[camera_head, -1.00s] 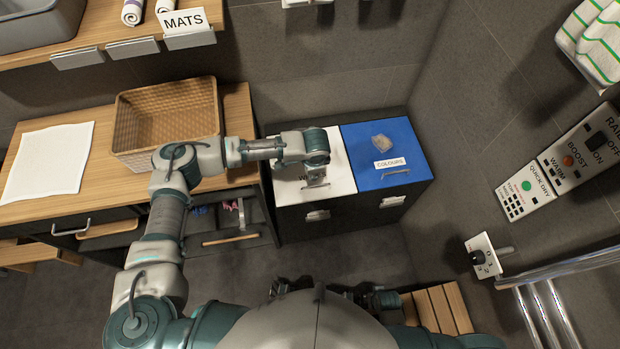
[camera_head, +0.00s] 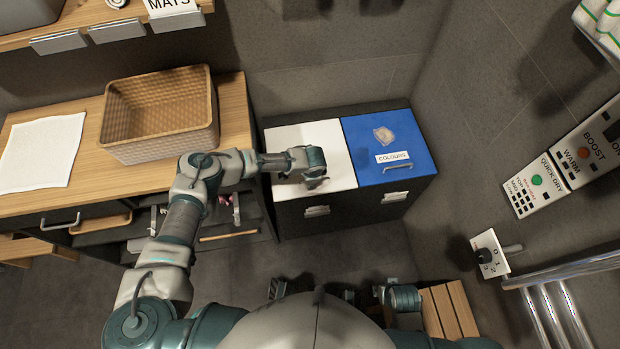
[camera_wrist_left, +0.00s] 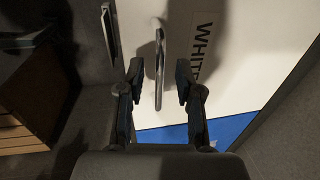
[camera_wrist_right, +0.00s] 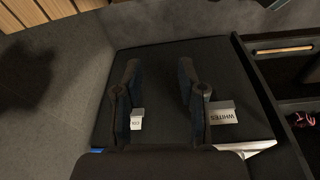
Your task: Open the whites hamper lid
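The whites hamper lid (camera_head: 335,150) is white and lies flat and closed on the left of a dark two-part hamper. My left gripper (camera_head: 316,182) is over its front part and hides the handle in the head view. In the left wrist view the lid (camera_wrist_left: 252,65) shows a WHITES label (camera_wrist_left: 204,45), partly cut off, and a metal bar handle (camera_wrist_left: 159,72). The handle lies between the fingers of my open left gripper (camera_wrist_left: 158,74); I see gaps on both sides. My right gripper (camera_wrist_right: 158,72) is open and empty, facing the hamper front (camera_wrist_right: 160,105).
The blue colours lid (camera_head: 408,135) is closed beside the white one, with a sponge-like item (camera_head: 383,134) on it. A wicker basket (camera_head: 160,145) and white towel (camera_head: 40,155) sit on the wooden counter (camera_head: 85,110) at left. A wall control panel (camera_head: 560,165) is at right.

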